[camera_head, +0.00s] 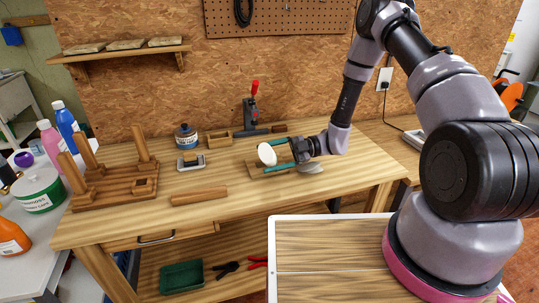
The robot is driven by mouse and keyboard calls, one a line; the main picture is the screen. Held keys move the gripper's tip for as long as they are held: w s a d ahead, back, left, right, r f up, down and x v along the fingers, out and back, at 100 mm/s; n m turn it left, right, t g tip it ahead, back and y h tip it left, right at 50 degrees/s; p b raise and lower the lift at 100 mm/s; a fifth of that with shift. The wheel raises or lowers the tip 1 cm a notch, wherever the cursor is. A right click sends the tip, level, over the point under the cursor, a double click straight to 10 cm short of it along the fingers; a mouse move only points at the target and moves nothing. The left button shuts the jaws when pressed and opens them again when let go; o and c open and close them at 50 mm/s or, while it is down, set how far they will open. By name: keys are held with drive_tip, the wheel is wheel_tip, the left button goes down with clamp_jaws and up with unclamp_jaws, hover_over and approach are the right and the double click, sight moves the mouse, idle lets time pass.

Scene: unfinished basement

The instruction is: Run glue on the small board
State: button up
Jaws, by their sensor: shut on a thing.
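My gripper (273,154) is over the middle of the workbench, with its teal fingers shut on a white rounded object (266,153). This looks like the glue bottle, lying roughly sideways, but its nozzle and label cannot be made out. A small flat wooden board (255,173) lies on the bench just under and in front of the gripper, partly hidden by it. I cannot tell whether the held object touches the board, and no glue is visible on it. Another narrow wooden piece (198,195) lies nearer the bench's front edge.
A pegged wooden rack (95,193) stands at the bench's left. The bench's front middle (260,200) is clear.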

drive_tip(key=shift+x, duration=2.05)
drive_tip(key=shift+a+r, duration=0.15)
drive_tip(key=shift+a, duration=0.05)
drive_tip(key=shift+w+r, duration=0.1)
drive_tip(key=shift+r, duration=0.05)
wheel_tip(320, 180, up, 13)
idle(0.9)
drive_tip(key=n+t+h, duration=0.1)
drive_tip(key=n, duration=0.2)
drive_tip(key=n+t+h, duration=0.2)
drive_tip(key=n, duration=0.1)
drive_tip(key=shift+t+h, duration=0.3)
